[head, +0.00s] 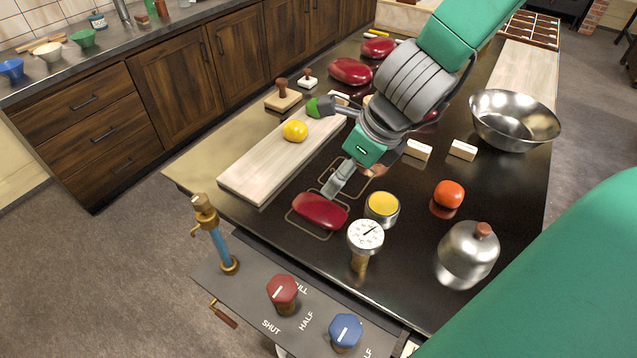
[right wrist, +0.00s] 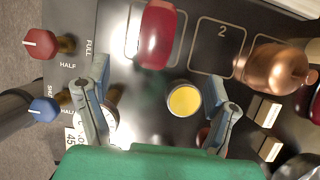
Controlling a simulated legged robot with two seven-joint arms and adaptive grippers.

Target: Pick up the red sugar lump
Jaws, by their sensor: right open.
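A glossy dark red lump (head: 320,211) lies flat inside an outlined slot on the black worktop, near the control panel. It also shows at the top of the right wrist view (right wrist: 156,34). My right gripper (head: 326,148) comes down from the upper right. It is open and empty above the worktop, apart from the red lump. In the right wrist view the open fingers (right wrist: 155,85) stand wide apart, with the red lump beyond the tips. Two other red lumps (head: 350,71) (head: 379,47) lie further back. My left gripper is not seen.
A yellow-topped tin (head: 382,207) and a dial gauge (head: 366,236) stand right beside the red lump. A copper vessel (right wrist: 272,70), an orange-red ball (head: 449,194), a steel-domed pot (head: 468,252) and a steel bowl (head: 514,119) are nearby. A yellow ball (head: 295,130) sits on the pale board (head: 262,172).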

